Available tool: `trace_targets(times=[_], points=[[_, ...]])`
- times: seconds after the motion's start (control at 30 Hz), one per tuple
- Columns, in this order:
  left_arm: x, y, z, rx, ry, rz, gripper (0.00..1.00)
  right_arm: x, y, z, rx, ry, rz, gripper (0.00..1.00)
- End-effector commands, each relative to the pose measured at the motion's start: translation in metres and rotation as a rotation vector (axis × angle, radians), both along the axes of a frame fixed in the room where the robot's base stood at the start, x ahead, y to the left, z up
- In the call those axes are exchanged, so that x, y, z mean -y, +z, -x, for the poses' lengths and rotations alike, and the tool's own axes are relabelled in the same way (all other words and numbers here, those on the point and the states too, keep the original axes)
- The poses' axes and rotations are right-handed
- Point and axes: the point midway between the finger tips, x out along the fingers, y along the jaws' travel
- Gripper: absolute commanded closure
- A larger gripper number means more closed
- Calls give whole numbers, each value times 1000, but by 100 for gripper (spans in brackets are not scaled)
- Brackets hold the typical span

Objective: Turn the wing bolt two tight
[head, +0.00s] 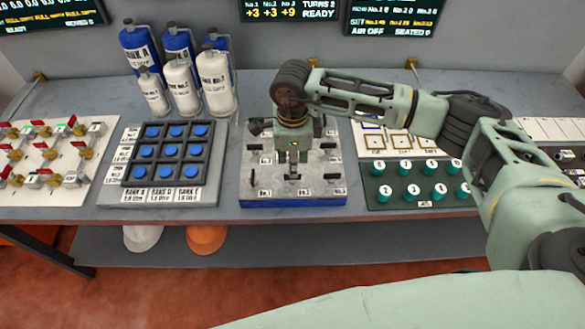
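A light grey block with a blue base (290,202) stands in the middle of the table, with several small dark wing-shaped parts on its top and labels along its front edge. My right gripper (293,160) points down over the middle column of this block. Its fingers are low at the block's top, and they cover whatever is right under them. The picture is too small to tell whether the fingers are open or shut on a wing bolt. A dark part (333,177) shows to the right of the gripper. My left gripper is not in view.
A tray of blue round caps (168,152) lies left of the block, with blue and white bottles (180,75) behind it. A green board with teal knobs (411,185) lies to the right, partly under my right arm. A valve panel (45,160) is at far left.

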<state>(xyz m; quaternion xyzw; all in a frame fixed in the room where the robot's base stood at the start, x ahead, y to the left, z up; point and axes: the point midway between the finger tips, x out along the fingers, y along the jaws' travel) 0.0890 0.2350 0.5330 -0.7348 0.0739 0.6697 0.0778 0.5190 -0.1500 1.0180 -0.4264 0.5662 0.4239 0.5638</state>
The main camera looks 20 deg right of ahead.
Motion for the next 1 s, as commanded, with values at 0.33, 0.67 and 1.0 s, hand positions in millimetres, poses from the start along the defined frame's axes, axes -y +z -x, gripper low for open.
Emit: trace_targets(times=[0.33, 0.67, 1.0], points=[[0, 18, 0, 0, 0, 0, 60, -1, -40, 1, -1, 0, -3, 74], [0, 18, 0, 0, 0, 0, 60, -1, -43, 0, 1, 1, -4, 78], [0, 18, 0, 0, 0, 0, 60, -1, -43, 0, 0, 1, -4, 100]])
